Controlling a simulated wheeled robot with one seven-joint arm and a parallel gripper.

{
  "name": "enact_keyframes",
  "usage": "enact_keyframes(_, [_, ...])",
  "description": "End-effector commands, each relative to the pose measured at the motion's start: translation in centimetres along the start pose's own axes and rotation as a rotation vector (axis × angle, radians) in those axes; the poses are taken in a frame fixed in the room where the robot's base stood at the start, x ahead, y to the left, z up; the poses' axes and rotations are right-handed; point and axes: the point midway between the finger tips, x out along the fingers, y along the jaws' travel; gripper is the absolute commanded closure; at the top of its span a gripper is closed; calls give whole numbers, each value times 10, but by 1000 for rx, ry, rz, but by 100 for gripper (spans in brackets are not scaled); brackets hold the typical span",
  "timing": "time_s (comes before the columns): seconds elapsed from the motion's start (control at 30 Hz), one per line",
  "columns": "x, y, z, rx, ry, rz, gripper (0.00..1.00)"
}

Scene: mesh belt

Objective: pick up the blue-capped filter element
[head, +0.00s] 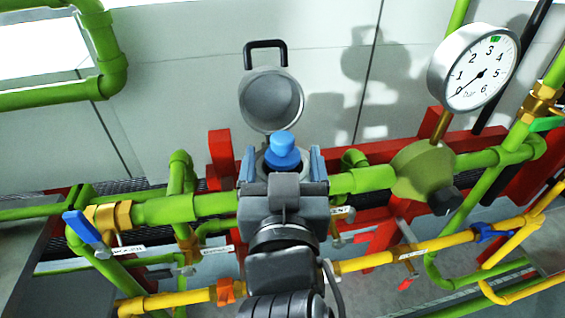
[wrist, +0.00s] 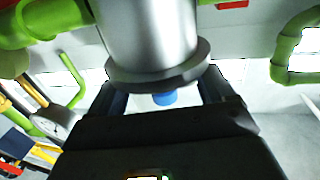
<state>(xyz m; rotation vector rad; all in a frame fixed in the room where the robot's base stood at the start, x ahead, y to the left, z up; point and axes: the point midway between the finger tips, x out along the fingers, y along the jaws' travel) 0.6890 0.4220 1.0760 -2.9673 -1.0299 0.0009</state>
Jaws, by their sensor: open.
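The filter element's blue cap (head: 282,150) stands upright, sticking up out of the open grey housing in the head view. The rest of the element is hidden inside. My gripper (head: 282,163) is open above the housing, with one finger on each side of the cap and apart from it. In the wrist view the blue cap (wrist: 164,98) shows below the flange of the silver housing (wrist: 152,35), between the spread fingers of my gripper (wrist: 164,88). Whether the fingers reach down to cap height is hard to tell.
The housing's round lid (head: 271,100) with its black handle stands open behind the cap. Green pipe (head: 165,210) runs to both sides. A pressure gauge (head: 473,67) rises at right. A blue-handled valve (head: 85,230) is at left, and a yellow pipe (head: 400,252) runs low in front.

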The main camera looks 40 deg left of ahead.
Motion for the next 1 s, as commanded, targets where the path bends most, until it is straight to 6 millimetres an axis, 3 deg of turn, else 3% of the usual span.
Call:
enact_keyframes(0.2, [27, -1, -2, 0, 1, 0, 18])
enact_keyframes(0.5, [30, -1, 0, -1, 0, 0, 19])
enact_keyframes(1.0, [30, -1, 0, -1, 0, 0, 67])
